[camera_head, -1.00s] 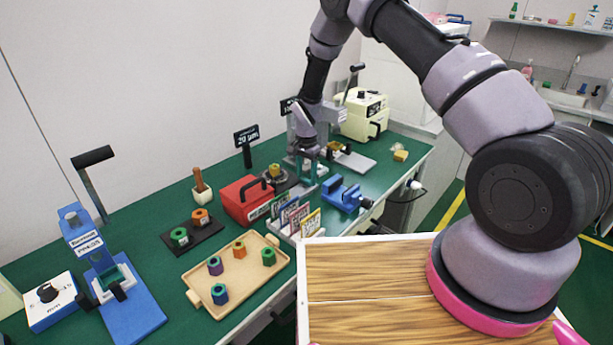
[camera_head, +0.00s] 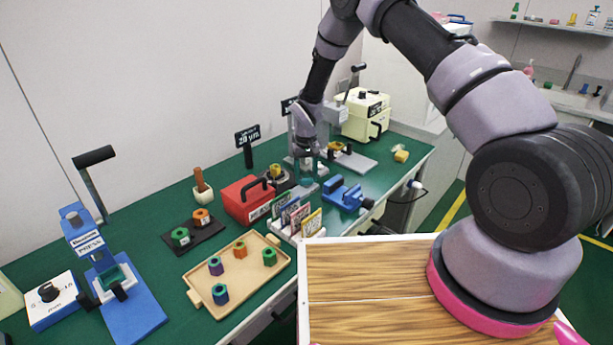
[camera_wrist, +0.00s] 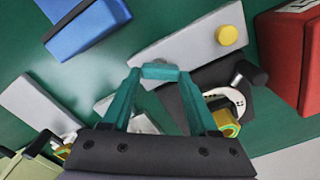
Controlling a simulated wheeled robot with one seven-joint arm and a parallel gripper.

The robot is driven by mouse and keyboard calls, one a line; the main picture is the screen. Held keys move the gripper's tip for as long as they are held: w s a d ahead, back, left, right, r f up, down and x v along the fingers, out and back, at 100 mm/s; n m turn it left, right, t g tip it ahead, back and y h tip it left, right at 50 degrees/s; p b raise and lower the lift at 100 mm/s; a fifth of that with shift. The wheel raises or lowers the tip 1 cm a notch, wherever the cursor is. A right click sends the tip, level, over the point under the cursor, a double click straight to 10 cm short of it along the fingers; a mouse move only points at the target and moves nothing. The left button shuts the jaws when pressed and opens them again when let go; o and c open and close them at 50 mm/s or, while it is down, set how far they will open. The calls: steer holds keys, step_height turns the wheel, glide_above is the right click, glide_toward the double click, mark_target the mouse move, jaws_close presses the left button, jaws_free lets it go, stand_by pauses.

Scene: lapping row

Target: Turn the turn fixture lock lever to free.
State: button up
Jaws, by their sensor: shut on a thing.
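My gripper (camera_wrist: 159,72) has teal fingers whose tips come together in the wrist view. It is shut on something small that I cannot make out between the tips. Just beyond the fingers is a dark fixture base (camera_wrist: 174,104). I cannot tell for sure which part is the lock lever. In the head view my gripper (camera_head: 307,181) points down just right of the fixture with its gold hex piece (camera_head: 276,171), and hides part of that area.
A red box (camera_head: 246,201) with a black handle stands left of the fixture. Colored cards (camera_head: 298,216) and a blue vise (camera_head: 343,195) stand in front. A grey bar with a yellow button (camera_wrist: 228,35) lies near the fingertips. A sign (camera_head: 247,136) stands behind.

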steer(key=n, duration=0.6)
steer(key=shift+a+n, duration=0.15)
steer(key=shift+n, duration=0.15)
stand_by(0.3)
steer(key=o, duration=1.4)
steer(key=shift+s, duration=0.1)
steer(key=shift+r, duration=0.1)
step_height(320, 180, up, 11)
steer(key=shift+f, duration=0.15)
